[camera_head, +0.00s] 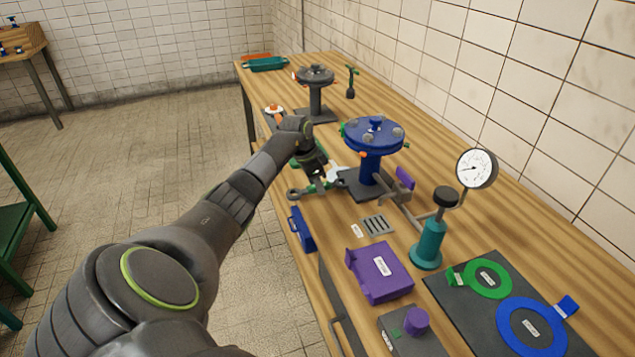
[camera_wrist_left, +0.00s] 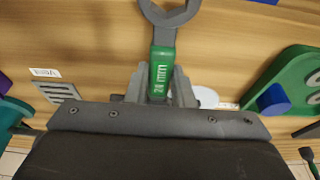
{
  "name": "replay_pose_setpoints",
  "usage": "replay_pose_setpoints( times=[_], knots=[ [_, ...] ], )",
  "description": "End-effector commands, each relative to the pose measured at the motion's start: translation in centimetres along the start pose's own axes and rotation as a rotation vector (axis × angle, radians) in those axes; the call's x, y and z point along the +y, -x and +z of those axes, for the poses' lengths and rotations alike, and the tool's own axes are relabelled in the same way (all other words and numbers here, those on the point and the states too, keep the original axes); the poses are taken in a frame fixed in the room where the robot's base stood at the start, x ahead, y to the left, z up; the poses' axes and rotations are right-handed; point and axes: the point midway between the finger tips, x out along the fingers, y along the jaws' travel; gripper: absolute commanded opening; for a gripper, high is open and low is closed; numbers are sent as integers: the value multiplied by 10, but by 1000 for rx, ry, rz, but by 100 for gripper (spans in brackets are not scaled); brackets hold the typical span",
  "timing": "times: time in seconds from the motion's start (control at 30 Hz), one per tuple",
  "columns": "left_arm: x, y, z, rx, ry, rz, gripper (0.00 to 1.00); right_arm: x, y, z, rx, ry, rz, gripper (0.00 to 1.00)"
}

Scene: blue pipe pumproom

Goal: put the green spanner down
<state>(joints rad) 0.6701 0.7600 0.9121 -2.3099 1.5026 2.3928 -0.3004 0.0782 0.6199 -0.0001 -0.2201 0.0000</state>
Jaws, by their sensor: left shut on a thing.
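The green spanner (camera_wrist_left: 162,75) has a grey ring end and a green handle marked with a size in mm. My left gripper (camera_wrist_left: 158,84) is shut on the handle, with the ring end pointing away from it in the left wrist view. In the head view my left gripper (camera_head: 320,178) is low over the workbench (camera_head: 310,232), near its front edge, and the spanner's grey ring (camera_head: 294,194) shows to its left. I cannot tell whether the spanner touches the wood. My right gripper is not in view.
A blue flanged valve (camera_head: 371,150) on a dark base stands just right of the gripper. A grey flanged stand (camera_head: 316,90) is farther back.

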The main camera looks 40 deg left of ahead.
Motion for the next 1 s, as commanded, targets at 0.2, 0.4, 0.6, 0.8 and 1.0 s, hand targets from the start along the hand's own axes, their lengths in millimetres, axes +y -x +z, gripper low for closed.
replay_pose_setpoints(
  times=[0.2,0.4,0.6,0.8,1.0],
  knots=[
    [0,-3,1,0,0,0,34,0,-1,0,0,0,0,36],
    [0,-3,1,0,0,0,43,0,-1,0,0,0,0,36],
    [0,0,0,0,0,-1,43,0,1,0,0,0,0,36],
    [-2,25,-1,1,-2,-5,43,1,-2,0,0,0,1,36],
    [-2,69,-1,1,-2,-5,43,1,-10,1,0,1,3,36]
  ],
)
